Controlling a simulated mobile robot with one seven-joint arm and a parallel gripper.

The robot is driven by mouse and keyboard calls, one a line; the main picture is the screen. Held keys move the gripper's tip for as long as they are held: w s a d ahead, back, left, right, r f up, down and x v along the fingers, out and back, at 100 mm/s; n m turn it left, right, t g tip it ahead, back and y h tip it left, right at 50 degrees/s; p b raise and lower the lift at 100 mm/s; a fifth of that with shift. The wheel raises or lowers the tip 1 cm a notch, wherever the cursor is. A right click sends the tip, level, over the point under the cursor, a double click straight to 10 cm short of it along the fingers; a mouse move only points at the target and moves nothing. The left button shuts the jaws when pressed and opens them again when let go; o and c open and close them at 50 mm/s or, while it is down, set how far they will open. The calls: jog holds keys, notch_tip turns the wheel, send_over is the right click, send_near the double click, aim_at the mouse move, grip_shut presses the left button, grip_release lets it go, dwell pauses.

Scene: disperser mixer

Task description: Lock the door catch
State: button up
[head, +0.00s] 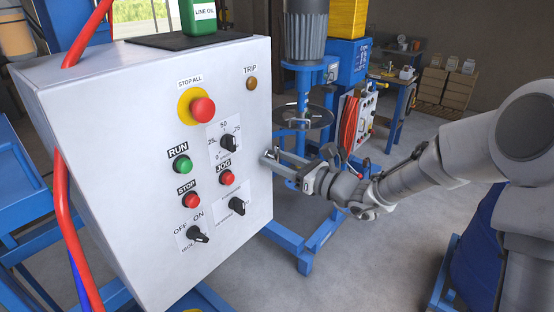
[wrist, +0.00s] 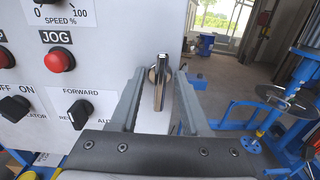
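The door catch (wrist: 159,86) is a small shiny metal lever on a round boss, at the right edge of the white control box (head: 150,130). In the wrist view its lever stands about upright in the picture. My gripper (head: 275,161) is at the box's right edge in the head view. In the wrist view the two grey fingers of my gripper (wrist: 160,76) are apart, one on each side of the catch, with gaps visible beside the lever. I cannot tell how deep the lever sits between them. In the head view my fingers largely hide the catch.
The box face has a stop-all button (head: 202,110), green run button (head: 182,164), red jog button (head: 227,178) and several black knobs close to my gripper. A red hose (head: 66,230) runs along the box's left. A blue mixer stand (head: 305,120) stands behind.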

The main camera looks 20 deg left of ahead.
jog(key=b+v, duration=0.2)
jog(key=v, duration=1.5)
jog(key=shift+d, duration=0.2)
jog(key=shift+s, duration=0.15)
